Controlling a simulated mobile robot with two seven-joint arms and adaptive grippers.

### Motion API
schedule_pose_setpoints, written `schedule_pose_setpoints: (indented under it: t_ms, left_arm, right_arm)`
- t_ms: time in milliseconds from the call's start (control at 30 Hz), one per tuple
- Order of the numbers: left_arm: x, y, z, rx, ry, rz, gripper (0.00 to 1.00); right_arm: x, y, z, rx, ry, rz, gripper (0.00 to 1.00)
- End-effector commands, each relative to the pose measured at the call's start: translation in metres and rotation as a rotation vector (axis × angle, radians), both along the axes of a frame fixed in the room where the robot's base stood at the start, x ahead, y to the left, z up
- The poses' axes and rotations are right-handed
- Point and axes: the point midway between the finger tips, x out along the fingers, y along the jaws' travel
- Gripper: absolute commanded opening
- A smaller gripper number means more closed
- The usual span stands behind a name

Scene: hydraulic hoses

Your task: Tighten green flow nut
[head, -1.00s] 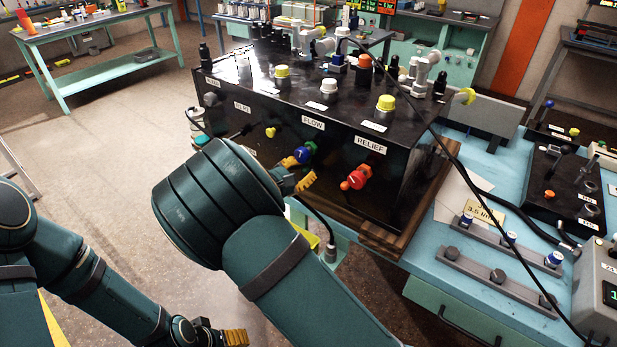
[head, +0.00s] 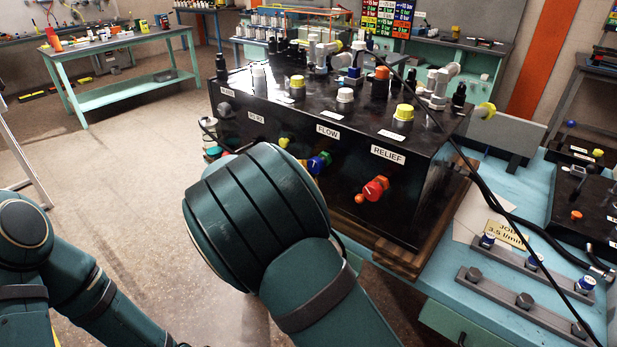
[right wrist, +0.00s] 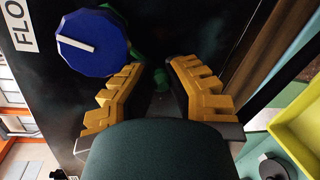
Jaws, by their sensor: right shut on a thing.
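The black hydraulic box has a front label reading FLOW (head: 328,132). Below it is a blue knob (head: 318,164) with a green part behind its rim. In the right wrist view the blue knob (right wrist: 92,43) with a white pointer line is large at upper left. In the head view my right wrist hides the gripper. My left gripper is outside the picture.
A red knob (head: 375,188) with an orange tip sits right of the blue one, under the RELIEF label. A yellow-green part (head: 284,142) sits to its left. A black hose (head: 452,140) crosses the box. A yellow tray (right wrist: 297,128) lies at right in the wrist view.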

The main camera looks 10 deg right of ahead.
Motion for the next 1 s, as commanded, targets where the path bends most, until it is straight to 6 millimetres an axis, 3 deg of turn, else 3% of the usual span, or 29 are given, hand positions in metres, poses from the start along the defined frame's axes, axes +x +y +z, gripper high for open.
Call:
schedule_pose_setpoints:
  t_ms: [267, 300, 400, 833, 1000]
  left_arm:
    - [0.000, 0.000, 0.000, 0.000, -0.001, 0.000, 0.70]
    - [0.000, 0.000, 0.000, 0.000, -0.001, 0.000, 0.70]
    - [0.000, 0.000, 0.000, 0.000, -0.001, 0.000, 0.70]
    - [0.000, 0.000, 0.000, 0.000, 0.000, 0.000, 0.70]
    - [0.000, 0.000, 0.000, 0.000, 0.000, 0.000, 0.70]
  right_arm:
    - [-0.001, -0.004, 0.001, -0.001, -0.001, -0.011, 0.00]
    - [-0.001, -0.004, 0.000, -0.001, -0.001, -0.011, 0.19]
    - [-0.001, -0.004, 0.000, -0.002, -0.001, -0.009, 0.50]
    - [-0.001, 0.001, 0.000, 0.000, 0.000, -0.001, 0.50]
    - [-0.011, 0.017, 0.003, 0.000, 0.000, 0.000, 0.50]
